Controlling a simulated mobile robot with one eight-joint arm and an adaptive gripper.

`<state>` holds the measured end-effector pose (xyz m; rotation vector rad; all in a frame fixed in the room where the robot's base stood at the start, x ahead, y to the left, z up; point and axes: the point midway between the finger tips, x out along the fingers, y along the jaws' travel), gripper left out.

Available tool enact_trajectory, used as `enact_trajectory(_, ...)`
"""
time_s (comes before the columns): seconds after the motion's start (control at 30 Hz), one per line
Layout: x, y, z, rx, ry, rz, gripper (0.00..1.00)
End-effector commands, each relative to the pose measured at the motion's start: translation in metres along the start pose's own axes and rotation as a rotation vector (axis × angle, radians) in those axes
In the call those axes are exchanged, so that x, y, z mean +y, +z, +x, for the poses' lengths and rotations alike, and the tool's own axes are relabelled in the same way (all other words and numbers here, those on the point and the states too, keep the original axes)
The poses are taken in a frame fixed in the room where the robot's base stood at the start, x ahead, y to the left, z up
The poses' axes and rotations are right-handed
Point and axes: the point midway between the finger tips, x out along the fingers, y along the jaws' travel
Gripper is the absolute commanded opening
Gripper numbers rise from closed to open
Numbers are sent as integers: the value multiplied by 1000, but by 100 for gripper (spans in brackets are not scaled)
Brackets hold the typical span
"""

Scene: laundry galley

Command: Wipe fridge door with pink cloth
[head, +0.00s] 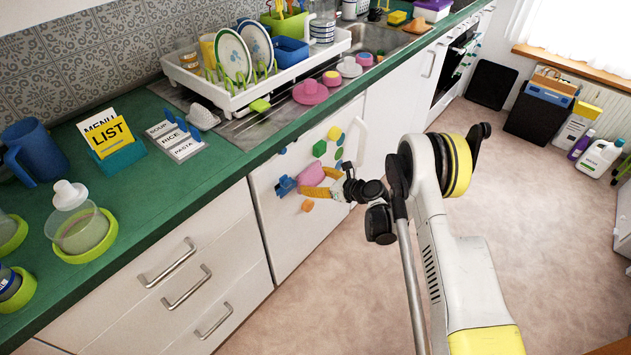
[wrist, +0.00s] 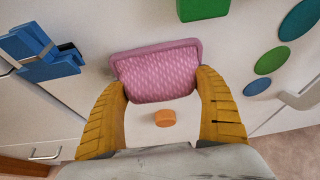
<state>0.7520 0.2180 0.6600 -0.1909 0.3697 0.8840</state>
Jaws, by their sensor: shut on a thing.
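The pink cloth (head: 311,176) is a small patterned pad. In the wrist view the cloth (wrist: 156,72) sits between the tips of my two yellow fingers. My gripper (head: 318,182) is shut on it, and the fingers also show in the wrist view (wrist: 163,80). The white fridge door (head: 285,238) is below the green counter. The cloth is right at the door's face, among the magnets; I cannot tell whether it presses flat against it. An orange round magnet (wrist: 165,117) shows between my fingers, below the cloth.
A blue magnet or clip (head: 285,186) is left of the cloth. A green square magnet (head: 319,148) and a yellow one (head: 334,133) are above it. The door's handle (head: 362,140) is at the right. Drawers (head: 185,285) adjoin on the left.

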Motion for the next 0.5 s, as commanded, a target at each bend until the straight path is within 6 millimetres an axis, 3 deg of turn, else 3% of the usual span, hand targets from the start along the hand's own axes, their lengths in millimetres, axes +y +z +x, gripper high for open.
enact_trajectory(0.5,2,3,7,0,0,0,44)
